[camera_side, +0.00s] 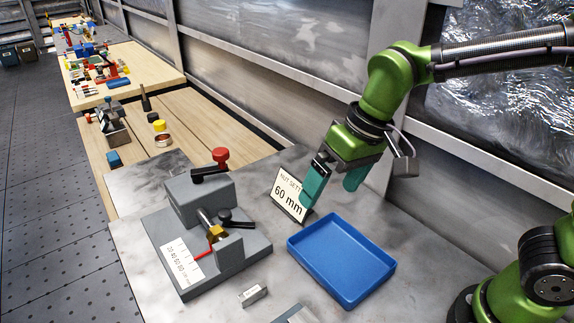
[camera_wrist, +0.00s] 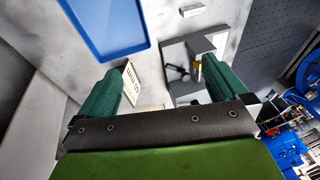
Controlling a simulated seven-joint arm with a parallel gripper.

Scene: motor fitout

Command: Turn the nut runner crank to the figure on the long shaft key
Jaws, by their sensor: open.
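The grey nut runner fixture (camera_side: 181,221) stands on the metal bench; part of it shows in the wrist view (camera_wrist: 176,52). A crank arm with a red knob (camera_side: 220,155) sits on its top. A black-handled lever (camera_side: 235,223) is beside the brass piece (camera_side: 216,233). A red pointer (camera_side: 203,252) lies at a white mm scale (camera_side: 181,262); its exact reading is too small to tell. A small labelled metal block (camera_side: 253,295), its print unreadable, lies in front. I cannot tell which piece is the long shaft key.
A card (camera_side: 289,194) reading "60 mm" stands close to my gripper's left finger. An empty blue tray (camera_side: 342,258) lies right of the fixture. A grey piece (camera_side: 296,314) is cut off at the bottom edge. Wooden benches with tools (camera_side: 130,68) recede at the left.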

